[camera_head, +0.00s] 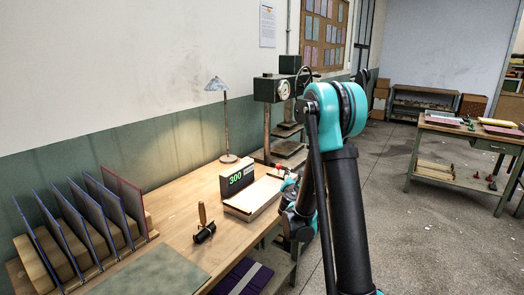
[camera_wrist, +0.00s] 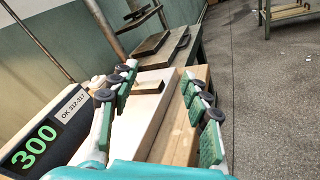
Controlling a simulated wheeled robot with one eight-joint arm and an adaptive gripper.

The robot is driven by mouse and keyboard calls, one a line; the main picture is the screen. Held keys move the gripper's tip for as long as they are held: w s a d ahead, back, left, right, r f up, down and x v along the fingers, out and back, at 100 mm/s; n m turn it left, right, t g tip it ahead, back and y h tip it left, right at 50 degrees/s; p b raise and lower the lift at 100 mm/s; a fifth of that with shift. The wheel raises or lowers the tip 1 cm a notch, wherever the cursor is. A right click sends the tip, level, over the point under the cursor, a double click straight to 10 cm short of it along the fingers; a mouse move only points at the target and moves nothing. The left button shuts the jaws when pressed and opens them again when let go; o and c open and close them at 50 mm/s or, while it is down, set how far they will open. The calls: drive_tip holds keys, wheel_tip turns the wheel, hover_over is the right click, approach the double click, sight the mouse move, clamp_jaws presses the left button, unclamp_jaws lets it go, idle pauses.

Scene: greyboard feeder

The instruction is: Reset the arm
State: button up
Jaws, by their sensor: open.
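My gripper (camera_wrist: 160,76) is open in the wrist view, its green-padded fingers spread apart. Nothing shows gripped between them. They point along a pale board-like platform (camera_wrist: 138,118) beside the black display box, which reads a green 300 (camera_wrist: 35,147). Whether the fingers touch the platform is unclear. In the head view, my arm's teal and black links rise at the right of the bench, bent at a high elbow. My gripper is mostly hidden there behind the arm, near the right end of the platform (camera_head: 250,198) and the display box (camera_head: 236,176).
A second table (camera_head: 462,135) stands at right. The floor between is clear.

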drive_tip(key=s+d+f+m+g+h, duration=0.1)
drive_tip(key=s+d+m+g, duration=0.3)
drive_tip(key=s+m, duration=0.45)
drive_tip(key=s+d+f+m+g+h, duration=0.1)
drive_tip(key=s+d+m+g, duration=0.1)
drive_tip(key=s+d+m, duration=0.6)
drive_tip(key=s+a+f+m+g+y, duration=0.2)
drive_tip(key=s+a+m, duration=0.1)
drive_tip(key=s, duration=0.5)
drive_tip(key=s+a+f+m+g+y, duration=0.1)
drive_tip(key=s+a+f+m+g, duration=0.1)
drive_tip(key=s, duration=0.5)
drive_tip(key=s+a+f+m+g+y, duration=0.2)
drive_tip(key=s+a+f+m, duration=0.1)
drive_tip(key=s, duration=0.5)
drive_tip(key=shift+s+a+f+m+y, duration=0.3)
drive_tip(key=shift+a+m, duration=0.25)
drive_tip(key=shift+m, duration=0.5)
